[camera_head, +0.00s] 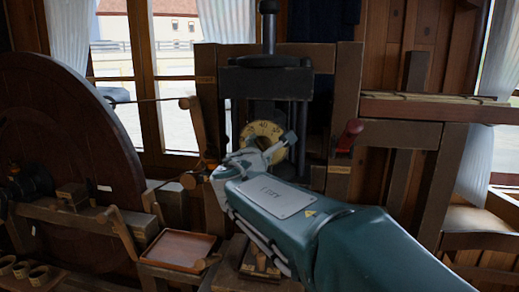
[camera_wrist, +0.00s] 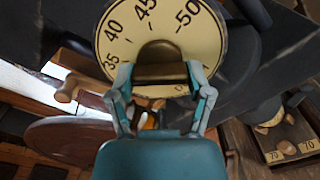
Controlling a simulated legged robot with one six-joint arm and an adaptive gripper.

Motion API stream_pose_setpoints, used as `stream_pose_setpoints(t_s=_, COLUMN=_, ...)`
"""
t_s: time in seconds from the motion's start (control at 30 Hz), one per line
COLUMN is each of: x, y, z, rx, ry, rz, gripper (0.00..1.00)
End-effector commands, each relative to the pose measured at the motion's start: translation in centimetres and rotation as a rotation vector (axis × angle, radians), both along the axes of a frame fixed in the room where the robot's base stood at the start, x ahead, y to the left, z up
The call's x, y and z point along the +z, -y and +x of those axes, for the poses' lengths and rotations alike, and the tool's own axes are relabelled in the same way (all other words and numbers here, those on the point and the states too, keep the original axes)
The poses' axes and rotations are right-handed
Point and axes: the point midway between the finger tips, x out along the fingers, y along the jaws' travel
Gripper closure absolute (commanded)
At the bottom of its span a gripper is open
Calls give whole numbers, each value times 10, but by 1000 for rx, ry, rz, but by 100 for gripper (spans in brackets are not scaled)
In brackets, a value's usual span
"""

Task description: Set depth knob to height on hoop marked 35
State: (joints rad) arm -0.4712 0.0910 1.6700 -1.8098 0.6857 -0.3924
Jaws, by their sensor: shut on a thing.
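The depth knob (camera_wrist: 160,58) is a dark brass knob in front of a round cream dial (camera_wrist: 128,38) in the wrist view. The dial shows 35 at the left, then 40, 45 and 50 clockwise. My gripper (camera_wrist: 160,77) is shut on the knob, with one finger on each side. I cannot make out a pointer, so the setting is unclear. In the head view the yellowish dial (camera_head: 262,128) sits low in the dark press, partly hidden by my gripper (camera_head: 270,153). I cannot make out a hoop marked 35.
A large wooden wheel (camera_head: 65,130) stands at the left. A shallow wooden tray (camera_head: 178,250) lies in front, with several small rings (camera_head: 22,270) at lower left. A board with 70 labels (camera_wrist: 288,146) is at the wrist view's lower right.

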Motion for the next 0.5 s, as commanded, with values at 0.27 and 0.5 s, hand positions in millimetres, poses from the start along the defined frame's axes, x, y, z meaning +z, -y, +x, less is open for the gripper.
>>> stream_pose_setpoints(t_s=0.27, x=-2, y=0, z=0, rx=1, ry=-4, rz=-1, gripper=30)
stream_pose_setpoints(t_s=0.5, x=-1, y=0, z=0, rx=0, ry=-2, rz=-2, gripper=0)
